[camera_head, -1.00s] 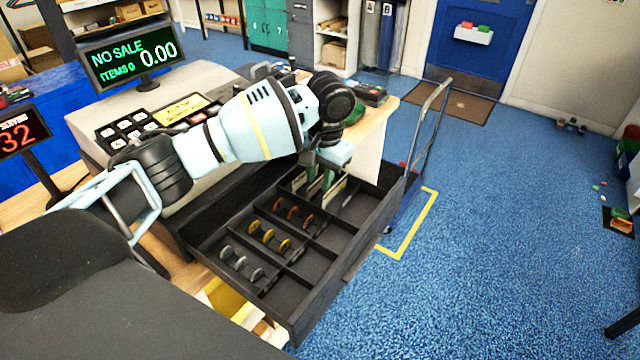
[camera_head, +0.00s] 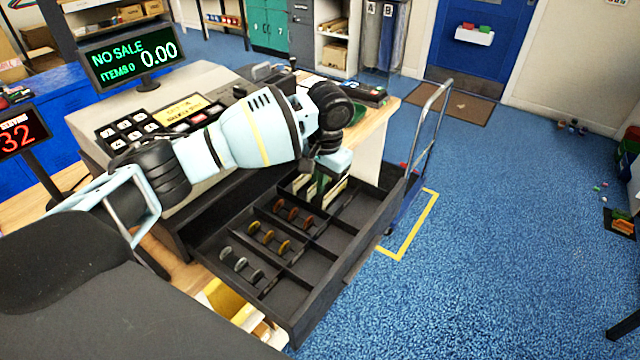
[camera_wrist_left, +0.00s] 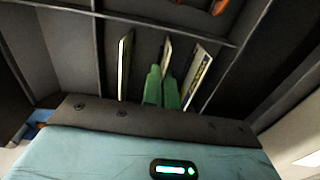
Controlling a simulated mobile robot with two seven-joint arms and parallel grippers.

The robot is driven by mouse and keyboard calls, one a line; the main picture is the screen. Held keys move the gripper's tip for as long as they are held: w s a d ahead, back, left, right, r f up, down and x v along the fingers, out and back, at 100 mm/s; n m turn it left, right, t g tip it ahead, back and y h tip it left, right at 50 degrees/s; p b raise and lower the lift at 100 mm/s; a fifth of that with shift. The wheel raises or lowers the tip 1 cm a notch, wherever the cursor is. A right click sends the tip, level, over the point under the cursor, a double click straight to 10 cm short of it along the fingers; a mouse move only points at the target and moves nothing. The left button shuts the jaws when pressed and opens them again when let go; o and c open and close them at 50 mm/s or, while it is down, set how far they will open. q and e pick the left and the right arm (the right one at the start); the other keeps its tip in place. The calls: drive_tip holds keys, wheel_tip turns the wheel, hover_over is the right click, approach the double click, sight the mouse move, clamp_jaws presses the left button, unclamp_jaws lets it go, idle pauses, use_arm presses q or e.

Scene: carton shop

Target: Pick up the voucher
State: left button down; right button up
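My left gripper (camera_head: 320,186) reaches down into the far compartment of the open cash drawer (camera_head: 340,262). Its green fingers are close together, and in the left wrist view the gripper (camera_wrist_left: 163,92) has the middle upright card, which I take as the voucher (camera_wrist_left: 167,48), between its fingertips. The lower part of this card is hidden by the fingers. One pale-edged card (camera_wrist_left: 124,65) stands to the left, and a patterned card (camera_wrist_left: 199,72) stands at a slant to the right, close to the right finger. My right gripper is not in view.
Other drawer compartments hold rows of silver, gold and copper-coloured coins (camera_head: 268,236). The till (camera_head: 205,85) stands behind the drawer, with a NO SALE display (camera_head: 130,58). A trolley (camera_head: 432,130) stands right of the drawer. Open blue floor (camera_head: 500,220) lies beyond.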

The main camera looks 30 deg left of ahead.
use_arm(q)
wheel_tip(320, 180, up, 10)
drive_tip(key=shift+p, duration=0.3)
idle(0.8)
